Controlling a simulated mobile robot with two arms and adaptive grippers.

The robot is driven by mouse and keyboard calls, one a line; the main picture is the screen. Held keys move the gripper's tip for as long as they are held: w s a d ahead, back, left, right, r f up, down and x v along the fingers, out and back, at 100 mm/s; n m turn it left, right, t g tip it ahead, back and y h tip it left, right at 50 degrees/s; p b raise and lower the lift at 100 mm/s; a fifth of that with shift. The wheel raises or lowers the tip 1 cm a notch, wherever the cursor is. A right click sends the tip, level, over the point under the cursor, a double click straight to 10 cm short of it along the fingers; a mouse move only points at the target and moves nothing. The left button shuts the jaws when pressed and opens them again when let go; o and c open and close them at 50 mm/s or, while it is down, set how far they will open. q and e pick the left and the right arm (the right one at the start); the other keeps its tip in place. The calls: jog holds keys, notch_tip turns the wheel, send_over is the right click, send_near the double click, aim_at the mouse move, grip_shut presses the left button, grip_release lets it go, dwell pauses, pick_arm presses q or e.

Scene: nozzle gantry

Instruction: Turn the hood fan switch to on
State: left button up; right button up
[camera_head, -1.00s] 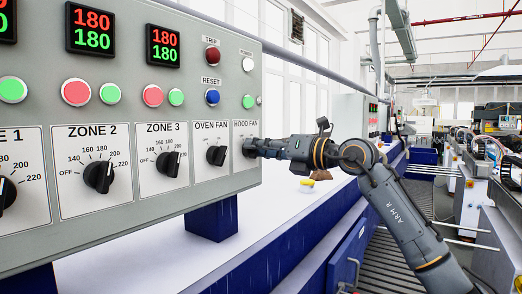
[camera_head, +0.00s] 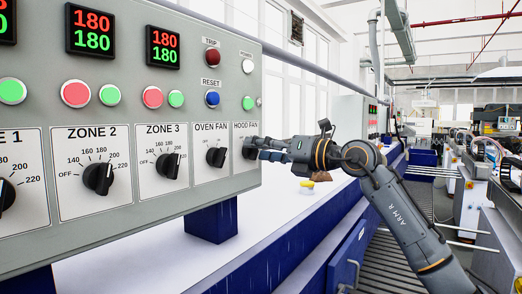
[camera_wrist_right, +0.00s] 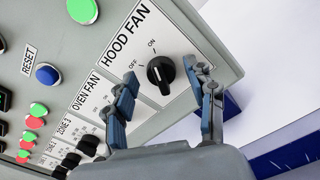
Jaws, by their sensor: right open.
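The hood fan switch (camera_wrist_right: 160,72) is a black rotary knob on a white HOOD FAN plate with OFF and ON marks. I cannot tell clearly which mark its pointer faces. In the head view the switch (camera_head: 249,148) is at the panel's right end, partly covered by my right gripper (camera_head: 264,149). In the wrist view my right gripper (camera_wrist_right: 162,78) is open, one blue-padded finger on each side of the knob, with gaps beside it. It holds nothing. My left gripper is not in view.
The oven fan knob (camera_head: 216,156) is just left of the hood fan switch. A green button (camera_head: 248,103) and a white power lamp (camera_head: 247,66) are above it. The grey panel's right edge is close by. A white surface (camera_head: 110,270) with blue supports lies below.

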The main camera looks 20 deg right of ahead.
jog(key=v, duration=1.1)
jog(key=shift+s+d, duration=0.25)
jog(key=shift+a, duration=0.1)
